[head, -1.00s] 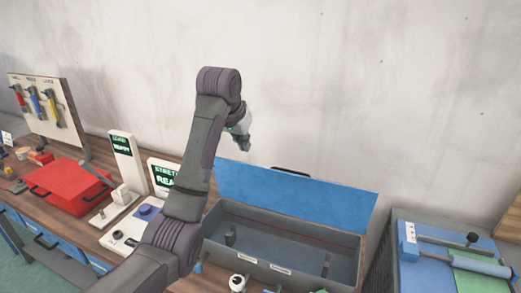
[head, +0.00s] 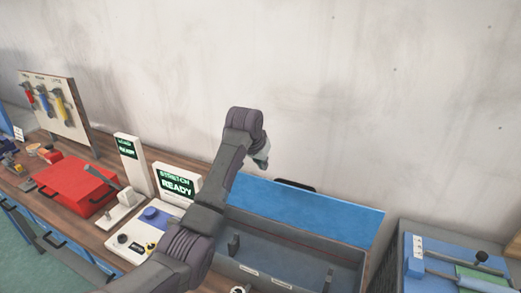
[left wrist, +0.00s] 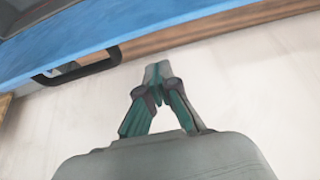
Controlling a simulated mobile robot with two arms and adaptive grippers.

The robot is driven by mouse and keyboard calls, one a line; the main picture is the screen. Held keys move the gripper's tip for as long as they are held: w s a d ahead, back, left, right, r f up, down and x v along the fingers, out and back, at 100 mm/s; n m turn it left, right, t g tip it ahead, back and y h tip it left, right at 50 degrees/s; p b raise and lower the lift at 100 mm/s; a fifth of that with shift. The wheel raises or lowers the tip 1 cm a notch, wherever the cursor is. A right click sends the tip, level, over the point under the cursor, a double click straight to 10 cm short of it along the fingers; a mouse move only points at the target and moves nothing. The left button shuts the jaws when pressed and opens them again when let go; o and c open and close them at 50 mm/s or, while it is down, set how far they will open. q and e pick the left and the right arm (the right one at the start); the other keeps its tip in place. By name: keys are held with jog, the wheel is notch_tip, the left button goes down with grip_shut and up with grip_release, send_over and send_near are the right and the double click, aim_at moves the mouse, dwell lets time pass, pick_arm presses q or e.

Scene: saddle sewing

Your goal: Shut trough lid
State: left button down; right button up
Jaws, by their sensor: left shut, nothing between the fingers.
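The trough (head: 345,275) is a long grey box at the lower middle of the head view. Its blue lid (head: 310,212) stands raised along the back edge, so the trough is open. A black handle (head: 295,185) shows just above the lid's top edge. My left gripper (head: 262,165) is near the lid's upper left part, left of the handle. In the left wrist view the left gripper (left wrist: 157,70) is shut and empty. Its tips show below the blue lid (left wrist: 180,38) and the handle (left wrist: 80,65). I cannot tell whether it touches the lid. My right gripper is not in view.
A control unit with a "READY" screen (head: 178,185) stands left of the trough, partly behind my arm. A red case (head: 75,188) and a tool board (head: 58,105) are farther left. A blue machine (head: 420,272) stands at right. A bare wall (head: 340,90) is behind.

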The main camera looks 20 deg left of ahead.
aim_at(257, 183)
pick_arm(q)
jog(key=s+p, duration=0.1)
jog(key=s, duration=0.2)
jog(key=shift+a+r, duration=0.1)
jog(key=shift+s+p, duration=0.3)
jog(key=shift+f, duration=0.2)
jog(key=shift+w, duration=0.1)
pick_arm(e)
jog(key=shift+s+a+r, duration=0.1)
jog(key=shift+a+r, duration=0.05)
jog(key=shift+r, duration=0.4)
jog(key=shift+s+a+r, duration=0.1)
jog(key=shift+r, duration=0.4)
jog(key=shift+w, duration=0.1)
